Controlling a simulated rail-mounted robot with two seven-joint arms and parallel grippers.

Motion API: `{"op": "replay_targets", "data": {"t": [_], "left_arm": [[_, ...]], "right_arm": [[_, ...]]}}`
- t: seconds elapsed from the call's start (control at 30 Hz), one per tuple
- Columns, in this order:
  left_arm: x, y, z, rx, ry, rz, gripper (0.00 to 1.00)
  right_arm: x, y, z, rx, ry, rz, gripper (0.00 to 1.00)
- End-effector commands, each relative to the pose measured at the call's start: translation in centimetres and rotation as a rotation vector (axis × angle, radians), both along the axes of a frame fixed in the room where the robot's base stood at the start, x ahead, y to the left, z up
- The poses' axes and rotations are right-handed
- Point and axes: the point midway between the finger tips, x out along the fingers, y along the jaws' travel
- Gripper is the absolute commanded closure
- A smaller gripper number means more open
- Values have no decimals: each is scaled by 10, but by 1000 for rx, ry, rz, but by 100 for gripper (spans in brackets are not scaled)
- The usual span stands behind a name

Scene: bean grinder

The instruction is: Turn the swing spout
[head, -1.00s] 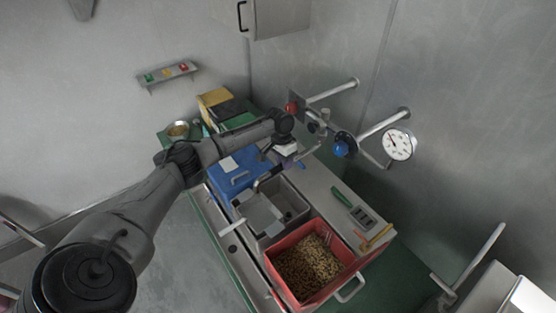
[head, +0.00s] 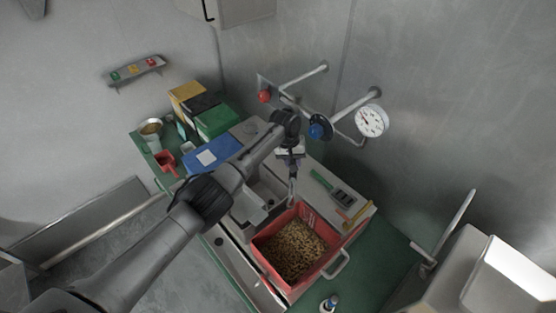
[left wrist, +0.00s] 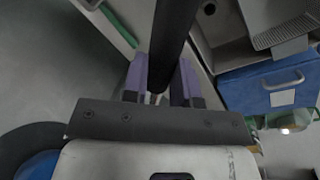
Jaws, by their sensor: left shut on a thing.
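My left gripper (head: 293,167) is over the bench, between the wall valves and the red bin. In the left wrist view its purple-padded fingers (left wrist: 162,82) are closed around a dark round tube (left wrist: 174,35), which appears to be the swing spout. In the head view the spout's thin grey end (head: 292,190) shows below the fingers, by the near edge of the grey basin (head: 268,192) and the red bin. My arm hides much of the spout and basin. My right gripper is not in view.
The red bin (head: 334,244) of brown granules stands at the front. A blue valve knob (head: 316,131), red knob (head: 264,96) and gauge (head: 372,121) are on the wall. A blue box (head: 208,155) and green box (head: 217,121) stand behind left.

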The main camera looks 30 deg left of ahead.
Motion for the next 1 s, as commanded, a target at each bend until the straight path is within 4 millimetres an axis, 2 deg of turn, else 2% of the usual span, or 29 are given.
{"op": "replay_targets", "data": {"t": [0.2, 0.77, 0.8, 1.0], "left_arm": [[6, -9, 1, -2, 0, 64, 100], [9, -12, 0, -1, -1, 89, 100], [9, -12, 0, -1, -1, 89, 72], [8, -11, -1, -1, -1, 89, 53]], "right_arm": [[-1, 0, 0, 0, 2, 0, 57], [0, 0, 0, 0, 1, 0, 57], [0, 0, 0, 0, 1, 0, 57], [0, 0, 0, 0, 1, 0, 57]]}}
